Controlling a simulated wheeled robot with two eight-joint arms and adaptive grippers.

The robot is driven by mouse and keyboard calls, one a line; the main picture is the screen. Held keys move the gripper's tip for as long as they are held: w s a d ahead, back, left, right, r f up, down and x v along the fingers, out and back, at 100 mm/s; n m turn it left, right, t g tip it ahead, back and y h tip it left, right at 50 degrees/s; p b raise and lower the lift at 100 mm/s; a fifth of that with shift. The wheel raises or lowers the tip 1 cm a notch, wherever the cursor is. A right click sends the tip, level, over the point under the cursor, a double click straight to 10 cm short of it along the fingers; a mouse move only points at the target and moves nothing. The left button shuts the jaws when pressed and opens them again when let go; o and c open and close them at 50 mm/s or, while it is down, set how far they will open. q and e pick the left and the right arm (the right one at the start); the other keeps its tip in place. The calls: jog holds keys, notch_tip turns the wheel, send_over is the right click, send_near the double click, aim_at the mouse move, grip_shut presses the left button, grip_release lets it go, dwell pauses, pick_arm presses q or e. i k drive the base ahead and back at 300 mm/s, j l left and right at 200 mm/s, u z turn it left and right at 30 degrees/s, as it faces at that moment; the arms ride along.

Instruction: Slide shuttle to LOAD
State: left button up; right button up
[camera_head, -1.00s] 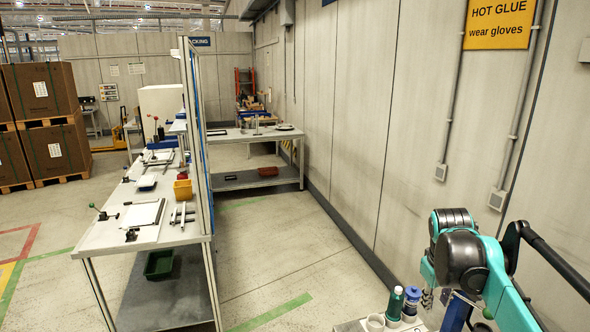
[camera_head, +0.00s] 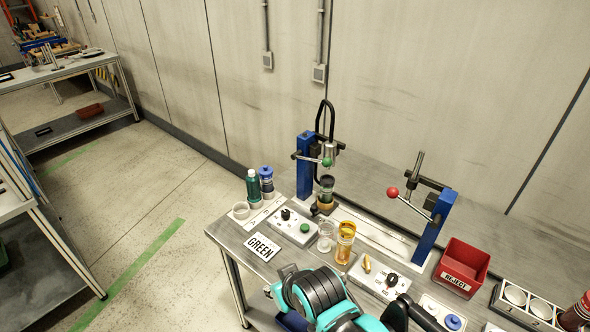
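A small dark block, which looks like the shuttle (camera_head: 325,207), sits at the left end of a pale rail (camera_head: 375,237) on the workbench. A dark-lidded jar (camera_head: 326,187) with an amber base appears to stand on it, under the left blue press (camera_head: 305,170) with the green knob. The right blue press (camera_head: 433,228) with a red knob stands at the rail's other end. No LOAD label is readable. One teal and black arm of mine crosses the bottom of the view. Neither gripper shows.
A red REJECT bin (camera_head: 461,267) stands right. Floor is clear at left.

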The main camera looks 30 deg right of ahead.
aim_at(322, 205)
jog(key=z, duration=1.25)
